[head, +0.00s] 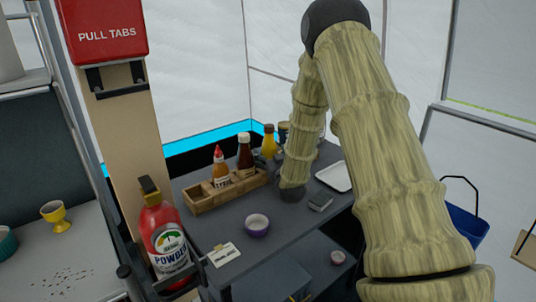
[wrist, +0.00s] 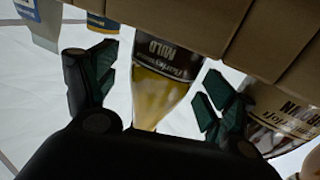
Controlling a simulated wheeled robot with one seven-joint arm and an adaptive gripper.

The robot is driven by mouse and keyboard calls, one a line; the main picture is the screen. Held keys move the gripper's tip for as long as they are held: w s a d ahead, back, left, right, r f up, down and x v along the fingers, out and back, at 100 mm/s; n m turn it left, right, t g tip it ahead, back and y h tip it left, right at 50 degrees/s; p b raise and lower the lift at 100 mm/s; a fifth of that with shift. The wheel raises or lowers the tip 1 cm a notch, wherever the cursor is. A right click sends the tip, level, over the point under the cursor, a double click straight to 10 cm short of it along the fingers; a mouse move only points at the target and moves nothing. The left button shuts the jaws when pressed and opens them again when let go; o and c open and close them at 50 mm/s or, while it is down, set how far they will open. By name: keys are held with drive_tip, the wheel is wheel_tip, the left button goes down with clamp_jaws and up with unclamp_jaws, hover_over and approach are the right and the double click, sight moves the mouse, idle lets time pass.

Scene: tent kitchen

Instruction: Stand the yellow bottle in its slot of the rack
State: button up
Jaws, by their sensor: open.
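The yellow bottle (head: 269,142) stands at the back of the dark table, behind the wooden rack (head: 196,204) and left of my arm. In the wrist view the yellow bottle (wrist: 157,98), with a dark label, lies between the two fingers of my gripper (wrist: 158,78), with gaps visible on both sides. My gripper is open; in the head view it is hidden behind my arm. The rack's wood (wrist: 258,35) shows close by in the wrist view.
Jars (head: 283,133) stand behind my arm. A red powder extinguisher (head: 165,240) stands at the table's left edge.

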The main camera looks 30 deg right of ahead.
drive_tip(key=v, duration=1)
drive_tip(key=shift+s+a+r, duration=0.1)
drive_tip(key=shift+s, duration=0.2)
drive_tip(key=shift+a, duration=0.1)
